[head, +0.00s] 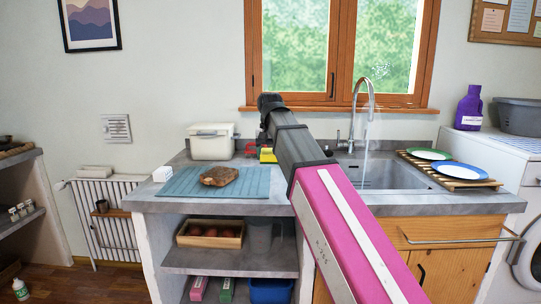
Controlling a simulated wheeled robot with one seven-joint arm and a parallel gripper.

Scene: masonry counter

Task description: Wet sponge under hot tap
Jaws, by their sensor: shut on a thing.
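A silver tap (358,100) arches over the sink (385,177), and a thin stream of water (366,135) falls from its spout. The picture does not show whether the water is hot. My gripper (263,152) is left of the sink, above the back of the counter, partly hidden by my arm. It is shut on a small yellow sponge (267,156), apart from the water stream. Red parts show beside the sponge.
Right of the sink, a slatted rack (450,182) holds a green-rimmed plate (430,154) and a blue-rimmed plate (466,171). My arm hides the counter's middle.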

